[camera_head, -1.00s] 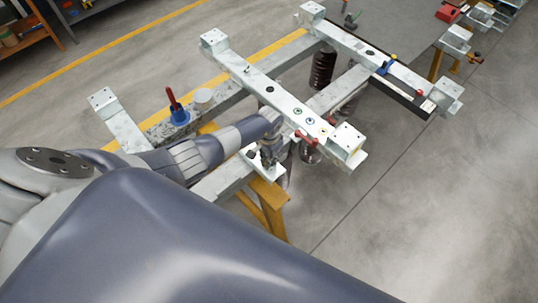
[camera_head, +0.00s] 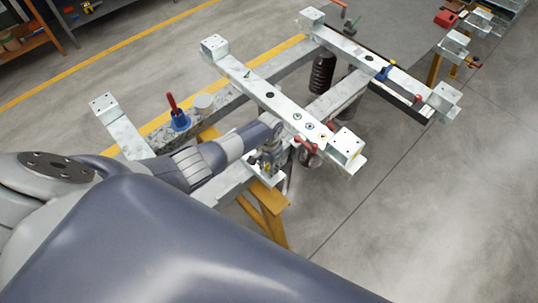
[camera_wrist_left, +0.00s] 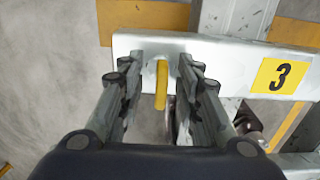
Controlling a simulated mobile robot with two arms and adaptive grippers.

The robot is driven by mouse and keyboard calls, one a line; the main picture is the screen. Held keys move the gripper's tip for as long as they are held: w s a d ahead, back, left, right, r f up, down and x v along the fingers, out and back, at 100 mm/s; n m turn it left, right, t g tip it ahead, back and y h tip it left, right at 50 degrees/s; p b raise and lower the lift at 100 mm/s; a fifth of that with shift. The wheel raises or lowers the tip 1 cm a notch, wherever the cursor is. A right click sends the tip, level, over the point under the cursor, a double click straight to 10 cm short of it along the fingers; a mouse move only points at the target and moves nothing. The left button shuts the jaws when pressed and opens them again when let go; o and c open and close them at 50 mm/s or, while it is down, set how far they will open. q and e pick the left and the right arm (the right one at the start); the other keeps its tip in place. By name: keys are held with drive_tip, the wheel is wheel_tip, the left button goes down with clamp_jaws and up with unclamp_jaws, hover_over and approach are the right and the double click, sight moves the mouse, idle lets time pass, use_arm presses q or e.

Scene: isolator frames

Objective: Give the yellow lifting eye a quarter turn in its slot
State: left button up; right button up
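The yellow lifting eye (camera_wrist_left: 161,85) shows in the left wrist view as a narrow upright yellow bar at a pale plate's edge. My left gripper (camera_wrist_left: 158,82) is open, with one finger on each side of the eye. A gap shows between the eye and each finger. In the head view my left gripper (camera_head: 266,163) points down at the near end of a grey steel frame. I cannot make out the eye there; the gripper and wrist cover that spot. My right gripper is not in view.
The steel frame (camera_head: 262,92) has long beams with coloured fittings, and dark coil springs (camera_head: 322,72) hang below. A red-handled blue fitting (camera_head: 179,119) stands left of my wrist. Open floor lies at right.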

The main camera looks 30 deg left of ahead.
use_arm(q)
wheel_tip(320, 180, up, 12)
drive_tip(key=shift+f, duration=0.1)
idle(0.5)
